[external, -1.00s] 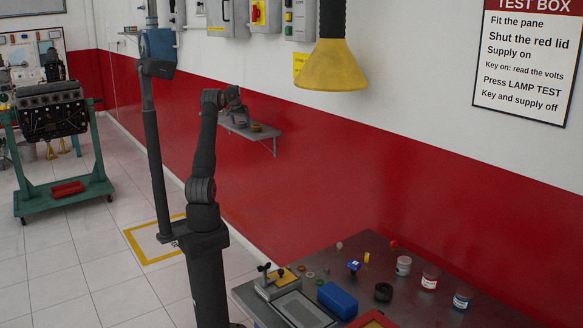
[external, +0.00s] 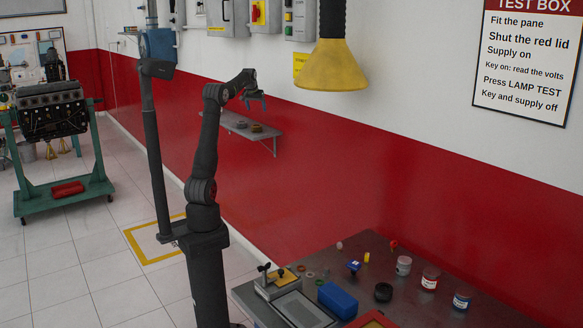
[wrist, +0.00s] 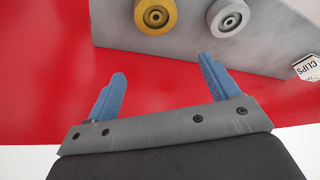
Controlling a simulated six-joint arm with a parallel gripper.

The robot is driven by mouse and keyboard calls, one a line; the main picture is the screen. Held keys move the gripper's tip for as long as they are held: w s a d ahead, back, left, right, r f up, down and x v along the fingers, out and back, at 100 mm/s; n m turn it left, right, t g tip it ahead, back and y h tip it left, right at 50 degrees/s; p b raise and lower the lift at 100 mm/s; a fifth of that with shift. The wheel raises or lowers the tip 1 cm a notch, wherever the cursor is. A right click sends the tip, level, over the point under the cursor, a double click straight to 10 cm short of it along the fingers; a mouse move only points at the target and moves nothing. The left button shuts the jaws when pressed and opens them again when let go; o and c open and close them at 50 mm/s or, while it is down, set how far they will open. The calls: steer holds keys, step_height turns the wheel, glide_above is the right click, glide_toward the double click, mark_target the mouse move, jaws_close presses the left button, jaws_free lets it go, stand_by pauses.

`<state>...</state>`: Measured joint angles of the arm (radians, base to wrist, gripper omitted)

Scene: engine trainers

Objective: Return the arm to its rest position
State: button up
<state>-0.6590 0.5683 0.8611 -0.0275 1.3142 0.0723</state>
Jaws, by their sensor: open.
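My gripper (external: 255,101) is raised high above the floor, in front of the wall shelf in the external view. In the wrist view its two blue fingers (wrist: 163,92) stand wide apart with nothing between them. My arm stands upright on its column, with the forearm bent over to the right at the top. No rest mark or cradle for the arm can be made out.
The grey wall shelf (external: 250,133) carries a yellow ring-shaped part (wrist: 156,15) and a grey one (wrist: 229,16). A metal bench (external: 400,255) with a blue box (external: 337,300) and several jars stands at lower right. A yellow lamp (external: 331,66) hangs to the right.

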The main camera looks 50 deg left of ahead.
steer(key=w+d+f+m, duration=0.1)
steer(key=w+d+f, duration=0.15)
steer(key=d, duration=0.45)
steer(key=w+d+f, duration=0.2)
steer(key=d+f, duration=0.1)
steer(key=d, duration=0.5)
steer(key=w+d+f+m, duration=0.1)
steer(key=w+d+f, duration=0.15)
steer(key=d, duration=0.45)
steer(key=s+d+f+m, duration=0.1)
steer(key=s+d+f, duration=0.1)
steer(key=d+f, duration=0.3)
steer(key=s+d+f+m+h, duration=0.1)
steer(key=s+d+f, duration=0.2)
steer(key=f, duration=1.1)
steer(key=s+d+f+m+h, duration=0.1)
steer(key=s+d+f+m, duration=0.1)
steer(key=d+f, duration=0.6)
step_height(320, 180, down, 2)
steer(key=shift+s+d+f+t, duration=0.1)
steer(key=shift+s+d+t, duration=0.3)
steer(key=shift+s, duration=0.3)
